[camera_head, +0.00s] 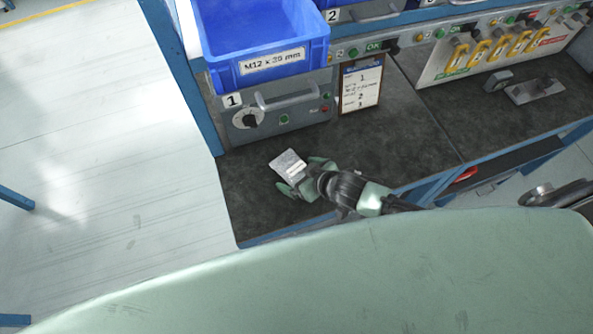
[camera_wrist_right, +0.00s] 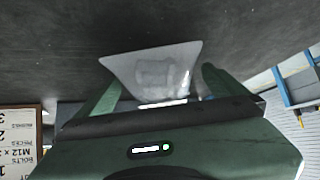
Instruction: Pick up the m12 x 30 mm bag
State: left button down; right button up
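The m12 x 30 mm bag (camera_head: 289,164) is a small clear-grey packet with a pale label, at the front left of the dark bench. It also shows in the right wrist view (camera_wrist_right: 155,72), its print too blurred to read. My right gripper (camera_head: 304,177) is at the bag, with its green fingers spread wide on either side of it. In the right wrist view the bag fills most of the gap between the fingertips (camera_wrist_right: 160,88). I cannot tell whether the fingers touch it. My left gripper is not in view.
A blue bin (camera_head: 262,62) labelled M12 x 30 mm stands on a grey unit marked 1 (camera_head: 281,112). A clipboard (camera_head: 361,86) leans beside it. The dark bench top (camera_head: 400,150) is clear to the right of the bag. A grey fixture (camera_head: 534,91) sits farther right.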

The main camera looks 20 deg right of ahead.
jog(key=c, duration=1.5)
jog(key=shift+r, duration=0.1)
jog(key=c, duration=0.4)
